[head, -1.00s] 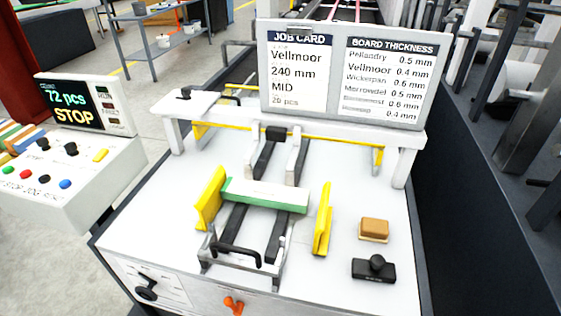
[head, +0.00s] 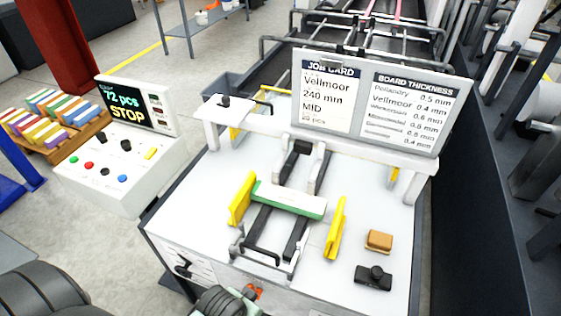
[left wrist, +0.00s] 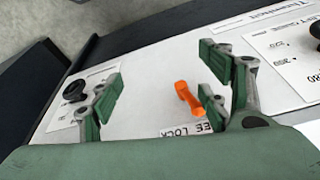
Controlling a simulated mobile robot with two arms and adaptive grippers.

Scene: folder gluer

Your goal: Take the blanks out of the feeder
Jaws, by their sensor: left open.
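The blanks (head: 290,203) are a stack with a white top and green front edge, lying across the dark rails of the feeder (head: 263,240) between two yellow side guides (head: 241,198) (head: 336,228). My left gripper (left wrist: 168,88) is open and empty in front of the machine's front panel; its green fingers lie either side of an orange lever (left wrist: 187,98), with a gap to each. Lettering ending in "EE LOCK" is beside the lever. In the head view only part of this gripper (head: 228,301) shows at the bottom edge, close to the lever (head: 254,291). My right gripper is not in view.
A control box (head: 118,166) with a "72 pcs STOP" screen (head: 138,107) stands left. A job card board (head: 380,100) stands behind the feeder. A brown block (head: 379,240) and a black object (head: 373,277) lie right on the white top. A black knob (left wrist: 75,91) is left of the lever.

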